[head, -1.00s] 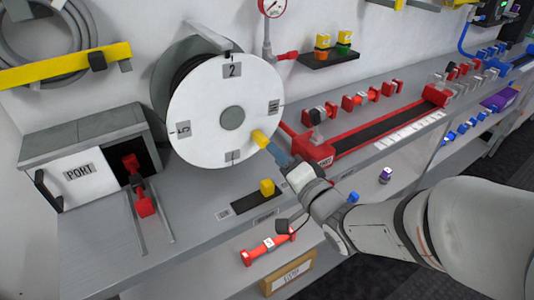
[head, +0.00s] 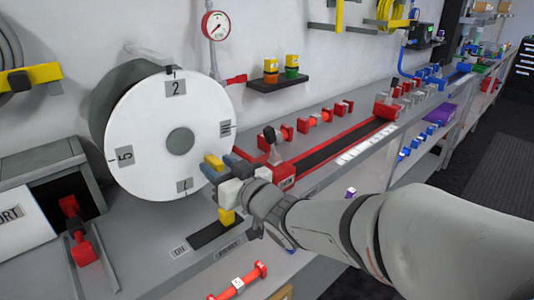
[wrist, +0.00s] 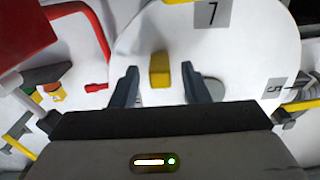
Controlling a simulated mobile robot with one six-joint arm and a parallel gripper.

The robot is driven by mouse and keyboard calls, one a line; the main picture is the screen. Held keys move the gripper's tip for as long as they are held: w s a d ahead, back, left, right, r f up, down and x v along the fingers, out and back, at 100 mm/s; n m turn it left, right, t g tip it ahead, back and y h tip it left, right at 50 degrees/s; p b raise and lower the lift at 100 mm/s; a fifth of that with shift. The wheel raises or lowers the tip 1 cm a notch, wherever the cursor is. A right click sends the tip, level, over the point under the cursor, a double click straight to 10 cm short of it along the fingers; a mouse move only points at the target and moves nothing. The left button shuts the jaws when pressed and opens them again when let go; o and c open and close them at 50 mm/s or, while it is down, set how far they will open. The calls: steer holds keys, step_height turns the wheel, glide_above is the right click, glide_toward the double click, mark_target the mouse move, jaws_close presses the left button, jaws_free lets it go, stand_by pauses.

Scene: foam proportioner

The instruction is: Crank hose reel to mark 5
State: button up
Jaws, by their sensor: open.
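The hose reel is a white disc (head: 140,125) with a grey hub (head: 180,141), standing upright on the bench. Mark 5 (head: 125,156) is at the left, and another mark (head: 185,186) is at the bottom. The yellow crank handle (head: 213,161) sticks out at the disc's lower right. My gripper (head: 226,168) is open at the handle. In the wrist view, the handle (wrist: 159,70) sits between the two spread fingers, with gaps on both sides.
A yellow knob (head: 226,216) on a black plate stands just below my gripper. A red-edged black track (head: 345,143) runs to the right. A grey box (head: 52,170) is at the left, and a pressure gauge (head: 216,25) is on the wall.

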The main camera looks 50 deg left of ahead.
steer(key=shift+a, duration=0.9)
steer(key=shift+c, duration=0.4)
jaws_close()
